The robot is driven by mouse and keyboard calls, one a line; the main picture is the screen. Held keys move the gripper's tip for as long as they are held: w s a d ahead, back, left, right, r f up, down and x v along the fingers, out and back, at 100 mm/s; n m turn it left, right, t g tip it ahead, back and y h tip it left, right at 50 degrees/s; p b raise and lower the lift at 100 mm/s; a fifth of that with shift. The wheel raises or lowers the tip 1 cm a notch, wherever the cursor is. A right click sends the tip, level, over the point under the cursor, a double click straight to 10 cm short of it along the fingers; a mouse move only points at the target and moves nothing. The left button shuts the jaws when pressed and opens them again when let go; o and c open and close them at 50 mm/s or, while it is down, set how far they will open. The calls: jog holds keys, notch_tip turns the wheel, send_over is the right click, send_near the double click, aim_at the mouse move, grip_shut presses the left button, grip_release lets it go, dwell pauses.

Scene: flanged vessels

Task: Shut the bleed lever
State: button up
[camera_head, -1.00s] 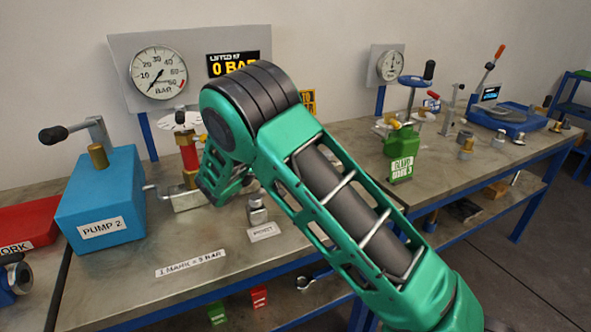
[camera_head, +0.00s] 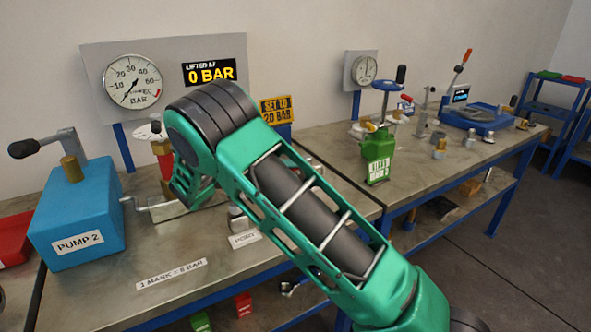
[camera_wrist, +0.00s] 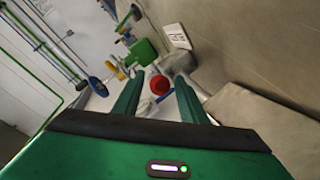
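No part that I can read is labelled as the bleed lever, so I cannot tell which one it is. The blue pump box (camera_head: 78,222), marked PUMP 2, stands on the left bench with a black-ended lever (camera_head: 43,144) and a brass fitting (camera_head: 73,168) on top. A red cylinder (camera_head: 166,166) under a white dial (camera_head: 151,131) stands right of it, partly behind my arm. My gripper (camera_wrist: 160,78) shows two parted green fingers in the wrist view, with a red round thing (camera_wrist: 160,85) beyond and between them. My arm hides my gripper in the head view.
A gauge (camera_head: 132,81) and a 0 BAR display (camera_head: 210,73) stand behind on a grey panel. A green box (camera_head: 378,152) and several fittings stand on the right bench (camera_head: 340,135). A red tray (camera_head: 14,240) lies at far left. The bench front is mostly clear.

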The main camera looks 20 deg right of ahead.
jog(key=shift+s, duration=0.1)
jog(key=v, duration=1)
jog(key=shift+a, duration=0.4)
